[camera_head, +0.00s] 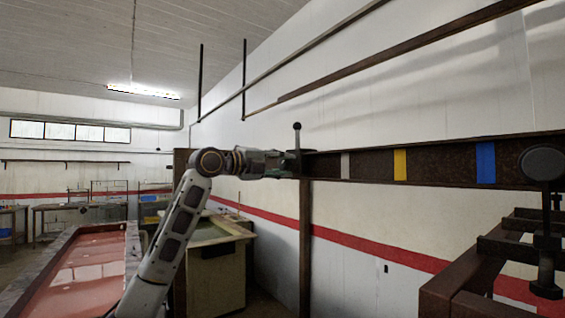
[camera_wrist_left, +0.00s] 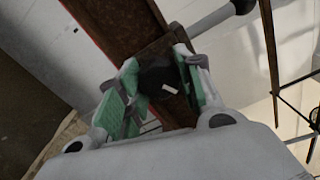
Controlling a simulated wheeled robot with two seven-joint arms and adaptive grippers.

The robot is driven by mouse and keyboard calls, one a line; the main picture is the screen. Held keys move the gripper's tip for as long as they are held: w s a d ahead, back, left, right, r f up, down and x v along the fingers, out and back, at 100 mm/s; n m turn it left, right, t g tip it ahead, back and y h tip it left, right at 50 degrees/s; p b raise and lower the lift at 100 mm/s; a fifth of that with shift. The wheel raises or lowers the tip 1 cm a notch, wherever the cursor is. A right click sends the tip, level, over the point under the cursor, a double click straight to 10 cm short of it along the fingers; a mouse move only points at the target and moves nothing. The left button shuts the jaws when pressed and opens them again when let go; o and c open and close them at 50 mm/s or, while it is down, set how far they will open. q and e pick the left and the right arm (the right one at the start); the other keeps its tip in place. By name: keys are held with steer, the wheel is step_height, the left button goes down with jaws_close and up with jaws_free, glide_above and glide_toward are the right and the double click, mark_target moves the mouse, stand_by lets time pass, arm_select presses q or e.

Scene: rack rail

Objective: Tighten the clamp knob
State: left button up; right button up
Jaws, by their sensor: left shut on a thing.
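My left gripper (camera_head: 281,163) is at the left end of a dark brown rail (camera_head: 440,162). In the left wrist view, its green-padded fingers (camera_wrist_left: 160,88) stand on both sides of the dark round clamp knob (camera_wrist_left: 158,78), which bears a small white mark, and are shut on it. The knob sits by a brown clamp block (camera_wrist_left: 165,45) on the rail. A lever (camera_head: 297,138) with a dark ball end rises upright there; it also shows in the left wrist view (camera_wrist_left: 212,19). The knob is hidden behind the gripper in the head view. My right gripper is out of view.
The rail carries white (camera_head: 345,165), yellow (camera_head: 400,165) and blue (camera_head: 485,162) stripes. A dark disc (camera_head: 543,163) on a post stands over a brown frame (camera_head: 465,280) at right. A tub (camera_head: 215,275) stands below the gripper, and a red-topped basin (camera_head: 85,270) at left.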

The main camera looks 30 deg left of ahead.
arm_select(q)
steer(key=shift+f+m, duration=0.1)
steer(key=shift+m, duration=0.7)
steer(key=shift+f, duration=0.1)
steer(key=o, duration=0.8)
steer(key=shift+o, duration=1.2)
steer(key=shift+s, duration=0.1)
steer(key=v, duration=1.2)
steer(key=shift+a, duration=0.1)
